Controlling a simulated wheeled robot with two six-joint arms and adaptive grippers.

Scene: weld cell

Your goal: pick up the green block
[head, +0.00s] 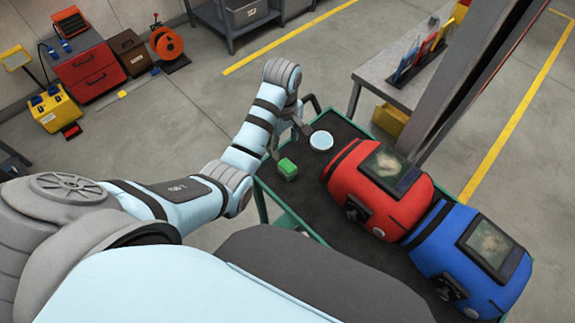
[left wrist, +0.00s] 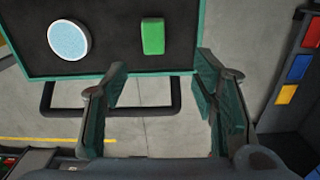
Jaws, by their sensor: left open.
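The green block (head: 287,169) lies on the dark top of a green-edged cart (head: 310,213), near its left edge. In the left wrist view the green block (left wrist: 153,36) sits ahead of the fingers, near the cart's edge. My left gripper (head: 290,138) is above the cart's far left corner, apart from the block. In the left wrist view my left gripper (left wrist: 160,90) is open, with nothing between its fingers. My right gripper is not in view.
A round, light blue-topped item (head: 321,140) stands beside the block. A red welding helmet (head: 375,190) and a blue one (head: 468,258) fill the cart's right side. A grey post (head: 465,85) rises behind them.

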